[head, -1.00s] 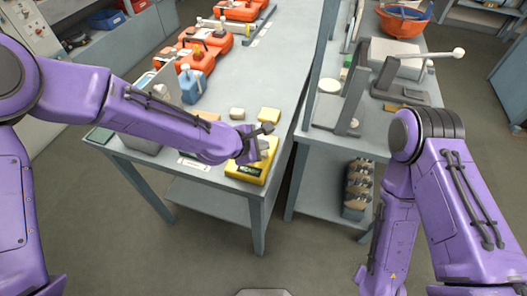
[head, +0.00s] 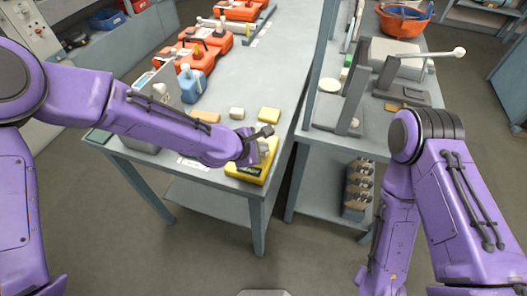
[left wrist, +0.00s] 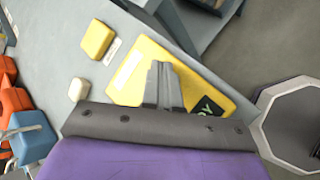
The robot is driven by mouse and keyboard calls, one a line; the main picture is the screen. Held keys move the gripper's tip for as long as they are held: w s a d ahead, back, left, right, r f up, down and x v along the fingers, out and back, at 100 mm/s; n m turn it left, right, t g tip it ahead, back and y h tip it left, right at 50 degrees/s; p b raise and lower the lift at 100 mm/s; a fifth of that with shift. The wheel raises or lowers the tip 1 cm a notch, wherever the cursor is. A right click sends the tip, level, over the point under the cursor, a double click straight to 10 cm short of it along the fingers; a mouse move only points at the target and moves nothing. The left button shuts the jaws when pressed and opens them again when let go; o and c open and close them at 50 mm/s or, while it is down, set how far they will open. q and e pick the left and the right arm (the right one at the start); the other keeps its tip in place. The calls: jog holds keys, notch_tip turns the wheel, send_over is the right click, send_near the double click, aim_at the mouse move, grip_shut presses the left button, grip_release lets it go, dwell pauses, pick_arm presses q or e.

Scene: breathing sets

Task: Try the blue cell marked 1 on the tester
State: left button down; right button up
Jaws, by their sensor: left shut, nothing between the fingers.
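The yellow tester (head: 247,173) lies near the front corner of the table, with a dark display; it also shows in the left wrist view (left wrist: 205,84). My left gripper (left wrist: 162,72) is shut and empty, its fingers over the tester; I cannot tell if they touch it. The head view shows that gripper (head: 263,147) partly covering the tester. A blue block with a pale cap (head: 192,86) stands farther back on the table, away from the gripper; it shows at the left wrist view's left edge (left wrist: 30,137). No mark 1 is legible on it. My right gripper is out of view.
A yellow block (head: 269,115), a small beige block (head: 237,113) and a tan block (head: 205,116) lie behind the tester. Orange cases (head: 208,42) stand farther back. A second bench (head: 322,135) with a grey stand is to the right.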

pick_arm(q)
jog(key=shift+f, duration=0.3)
dwell(0.5)
jog(key=shift+r+p, duration=0.9)
jog(key=shift+r, duration=0.05)
notch_tip(320, 180, up, 5)
jog(key=p, duration=0.5)
jog(key=shift+r, duration=0.1)
dwell(0.3)
